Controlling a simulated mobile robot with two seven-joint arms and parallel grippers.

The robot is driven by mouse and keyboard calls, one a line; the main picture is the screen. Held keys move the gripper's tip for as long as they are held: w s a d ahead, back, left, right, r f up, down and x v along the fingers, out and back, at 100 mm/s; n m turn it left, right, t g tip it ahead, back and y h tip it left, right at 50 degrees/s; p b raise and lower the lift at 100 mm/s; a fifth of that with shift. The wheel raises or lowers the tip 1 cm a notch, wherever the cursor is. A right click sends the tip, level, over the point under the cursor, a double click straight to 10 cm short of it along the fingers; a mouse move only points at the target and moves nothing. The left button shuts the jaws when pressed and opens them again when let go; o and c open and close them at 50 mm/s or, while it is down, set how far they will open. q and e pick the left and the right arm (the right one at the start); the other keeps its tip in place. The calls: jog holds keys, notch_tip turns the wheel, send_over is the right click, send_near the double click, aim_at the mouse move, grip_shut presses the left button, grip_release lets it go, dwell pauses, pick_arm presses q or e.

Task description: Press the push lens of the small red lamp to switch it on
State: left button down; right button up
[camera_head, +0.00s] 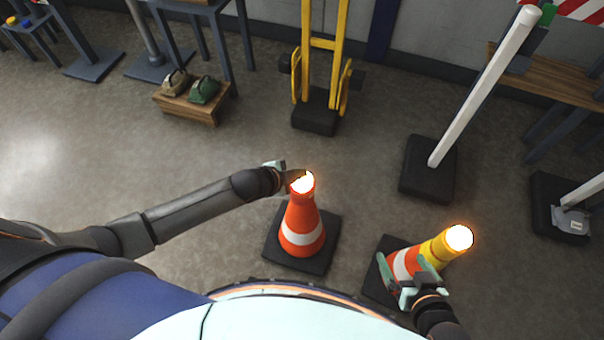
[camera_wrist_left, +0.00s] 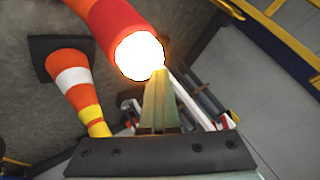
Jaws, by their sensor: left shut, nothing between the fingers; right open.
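The small red lamp (camera_head: 304,190) sits on top of the left orange-and-white cone (camera_head: 302,232), and its lens glows bright white. In the left wrist view the red lamp (camera_wrist_left: 104,17) points its glowing lens (camera_wrist_left: 138,54) towards the camera. My left gripper (camera_head: 288,174) is shut and empty beside the lens. In the left wrist view its fingertips (camera_wrist_left: 159,76) overlap the lens's lower right edge; glare hides whether they touch.
The yellow lamp's lens (camera_head: 460,237) also glows in the head view. A yellow hand truck (camera_head: 318,72) stands behind the cones. A white post on a black base (camera_head: 429,170) stands at right.

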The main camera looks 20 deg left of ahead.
pick_arm(q)
jog(key=shift+s+a+f+g, duration=0.15)
jog(key=shift+s+a+f, duration=0.05)
jog(key=shift+s+f, duration=0.25)
jog(key=shift+s+a+f+g, duration=0.2)
jog(key=shift+s+f, duration=0.15)
jog(key=shift+f, duration=0.3)
jog(key=shift+a, duration=0.1)
jog(key=shift+r+p, duration=0.7)
jog(key=shift+p, duration=0.2)
notch_tip(320, 180, up, 5)
jog(key=p, duration=0.4)
jog(key=shift+w+f, duration=0.15)
jog(key=shift+f, duration=0.05)
jog(key=shift+r+p, duration=0.3)
jog(key=shift+p, duration=0.2)
jog(key=shift+w, duration=0.1)
